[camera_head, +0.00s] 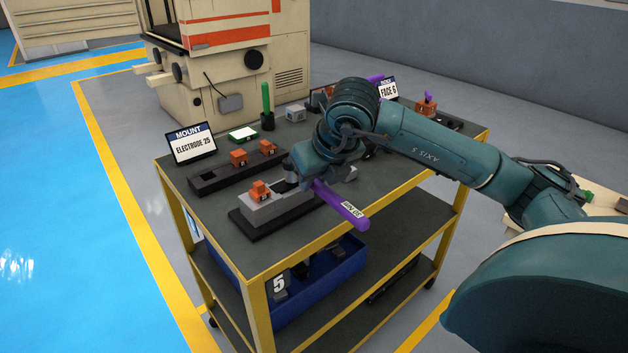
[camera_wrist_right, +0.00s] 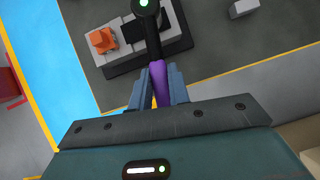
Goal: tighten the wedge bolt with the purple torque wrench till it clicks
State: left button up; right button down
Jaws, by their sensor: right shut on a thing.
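The purple torque wrench (camera_head: 342,205) is in my right gripper, its handle pointing toward the table's front right edge. In the right wrist view my right gripper (camera_wrist_right: 160,88) is shut on the purple handle (camera_wrist_right: 159,78). The wrench's dark head (camera_wrist_right: 146,8), with a green spot on top, is over the end of a grey fixture block. In the head view that grey block (camera_head: 278,211) sits on a dark base and bears an orange piece (camera_head: 260,191). The wedge bolt cannot be seen; the wrench head covers that end. My left gripper is not in view.
A dark rail with orange pieces (camera_head: 238,158) lies behind the block. The signs "MOUNT ELECTRODE 25" (camera_head: 192,144) and "FACE 6" (camera_head: 389,89) stand on the table. A green stick in a dark cup (camera_head: 267,121) and a grey cube (camera_head: 295,113) stand farther back. A blue bin (camera_head: 330,285) is below.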

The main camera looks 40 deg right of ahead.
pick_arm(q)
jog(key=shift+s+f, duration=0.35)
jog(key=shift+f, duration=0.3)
pick_arm(e)
jog(key=shift+w+d+r+t, duration=0.1)
jog(key=shift+w+r+t, duration=0.15)
jog(key=shift+r, duration=0.2)
jog(key=shift+s+t+b, duration=0.1)
jog(key=shift+t+b, duration=0.15)
jog(key=shift+b, duration=0.65)
jog(key=shift+s, duration=0.1)
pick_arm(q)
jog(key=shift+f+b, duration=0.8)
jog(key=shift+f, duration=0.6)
pick_arm(e)
jog(key=shift+f, duration=0.15)
pick_arm(q)
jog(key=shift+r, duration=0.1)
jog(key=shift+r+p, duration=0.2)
jog(key=shift+p, duration=0.1)
pick_arm(e)
jog(key=shift+r, duration=0.5)
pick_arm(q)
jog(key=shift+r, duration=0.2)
